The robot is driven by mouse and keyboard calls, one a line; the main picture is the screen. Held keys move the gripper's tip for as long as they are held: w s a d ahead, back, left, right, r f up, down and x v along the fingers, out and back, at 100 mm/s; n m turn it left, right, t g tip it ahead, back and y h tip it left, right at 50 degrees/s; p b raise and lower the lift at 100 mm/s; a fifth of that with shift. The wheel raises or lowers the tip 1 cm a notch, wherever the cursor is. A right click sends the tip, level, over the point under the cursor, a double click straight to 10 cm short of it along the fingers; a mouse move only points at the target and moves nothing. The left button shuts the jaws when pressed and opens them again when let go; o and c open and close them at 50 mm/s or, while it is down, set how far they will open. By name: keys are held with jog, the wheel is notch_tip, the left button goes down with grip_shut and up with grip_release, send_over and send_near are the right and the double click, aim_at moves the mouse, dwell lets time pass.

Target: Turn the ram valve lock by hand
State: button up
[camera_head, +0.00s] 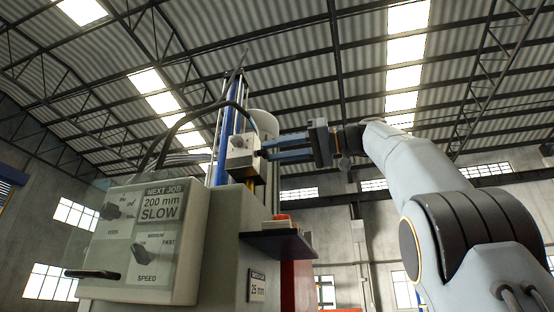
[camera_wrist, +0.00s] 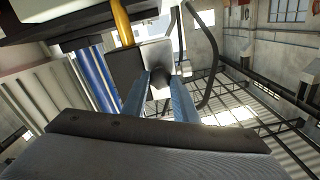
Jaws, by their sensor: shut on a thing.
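The ram valve block (camera_head: 240,163) is a small pale box on the machine's blue column in the head view. In the wrist view its grey face (camera_wrist: 128,68) lies straight ahead. The ram valve lock is a dark round knob (camera_wrist: 160,82) on that face. My gripper (camera_head: 267,148) reaches the block from the right, with its blue fingers pointing left. In the wrist view my gripper (camera_wrist: 162,84) has its two fingers on either side of the knob and is shut on it. The fingers hide part of the knob, and its turn angle cannot be read.
A control panel (camera_head: 150,240) with knobs and a "NEXT JOB 200 mm SLOW" label is at the left. A dark shelf (camera_head: 280,243) with a red-orange item (camera_head: 281,219) juts out below my gripper. Black hoses (camera_wrist: 208,55) loop beside the block.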

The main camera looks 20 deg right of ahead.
jog(key=o, duration=0.5)
jog(key=shift+r+m, duration=0.1)
jog(key=shift+m, duration=0.7)
jog(key=shift+c, duration=0.2)
jog(key=o, duration=0.4)
jog(key=shift+o, duration=0.2)
jog(key=shift+v, duration=3)
jog(key=v, duration=0.7)
jog(key=shift+s+d, duration=0.25)
jog(key=shift+d, duration=0.1)
